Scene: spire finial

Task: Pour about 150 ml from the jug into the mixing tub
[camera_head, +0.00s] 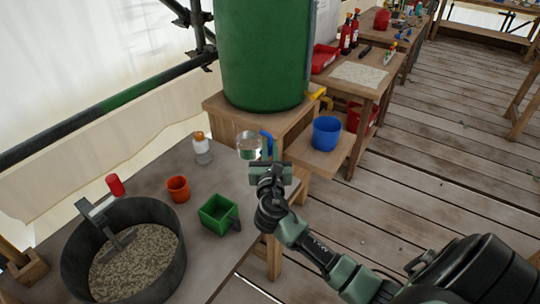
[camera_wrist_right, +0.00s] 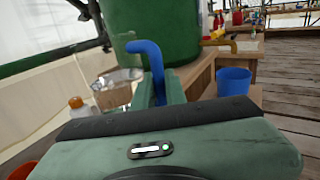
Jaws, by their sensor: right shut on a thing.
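My right gripper (camera_head: 268,160) is shut on the blue handle. In the right wrist view the handle rises between the fingers (camera_wrist_right: 161,92) and the jug's clear body (camera_wrist_right: 113,88) is to their left. The jug looks roughly upright; its liquid level is too small to tell. The dark mixing tub (camera_head: 148,212) stands on the bench at lower left, well apart from the jug, with a grainy grey-beige mix inside. My left gripper is not in view.
An orange cup (camera_head: 177,189), a green box (camera_head: 219,213) and an orange-capped bottle (camera_head: 202,148) stand between tub and jug. The green barrel (camera_head: 262,50) is behind; a blue bucket (camera_head: 326,132) stands right.

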